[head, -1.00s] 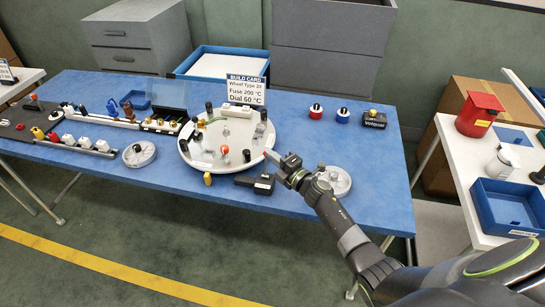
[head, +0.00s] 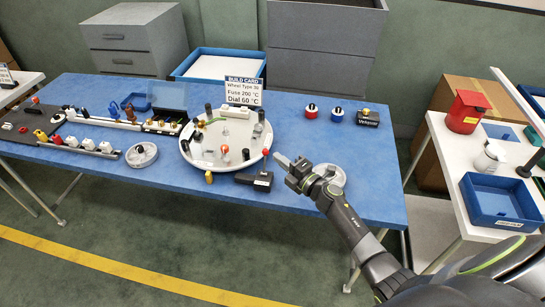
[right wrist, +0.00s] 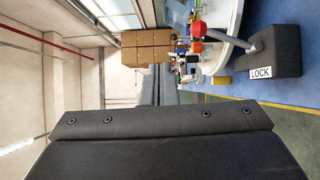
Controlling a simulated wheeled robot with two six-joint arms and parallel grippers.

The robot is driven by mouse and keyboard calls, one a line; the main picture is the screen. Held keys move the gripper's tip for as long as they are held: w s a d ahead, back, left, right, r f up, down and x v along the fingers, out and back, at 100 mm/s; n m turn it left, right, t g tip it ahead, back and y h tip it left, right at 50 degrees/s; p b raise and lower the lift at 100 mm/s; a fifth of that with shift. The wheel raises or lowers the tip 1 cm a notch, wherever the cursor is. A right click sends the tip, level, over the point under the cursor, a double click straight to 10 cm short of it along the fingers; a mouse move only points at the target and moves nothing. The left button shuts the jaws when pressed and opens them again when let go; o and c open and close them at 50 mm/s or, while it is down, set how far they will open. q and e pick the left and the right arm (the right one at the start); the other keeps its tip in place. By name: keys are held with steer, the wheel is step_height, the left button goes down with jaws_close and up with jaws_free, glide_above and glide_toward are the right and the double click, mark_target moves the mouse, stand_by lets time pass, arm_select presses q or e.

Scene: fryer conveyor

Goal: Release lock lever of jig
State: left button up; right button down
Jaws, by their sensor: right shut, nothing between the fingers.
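The jig, a round white plate (head: 205,172) with several small posts and a red knob, stands on the blue table. A black block (head: 253,181) sits at its front right edge. The right wrist view shows this block (right wrist: 268,58) labelled LOCK, with a grey lever (right wrist: 262,38) at its side. A small red tip (head: 265,152) shows at the plate's right rim in the head view. My right gripper (head: 281,159) is shut and empty, just right of this rim and above the block. Whether it touches the lever cannot be told. My left gripper is out of view.
A grey round part (head: 329,175) lies behind my right wrist. Another (head: 141,155) lies left of the jig.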

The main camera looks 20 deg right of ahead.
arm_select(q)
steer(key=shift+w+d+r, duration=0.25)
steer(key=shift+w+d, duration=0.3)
arm_select(e)
steer(key=s, duration=0.1)
steer(key=s+d+r, duration=0.1)
steer(key=s, duration=0.1)
steer(key=s+d+r, duration=0.1)
steer(key=s, duration=0.1)
steer(key=shift+d, duration=0.15)
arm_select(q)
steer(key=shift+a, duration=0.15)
arm_select(e)
steer(key=shift+s, duration=0.1)
steer(key=shift+r, duration=0.1)
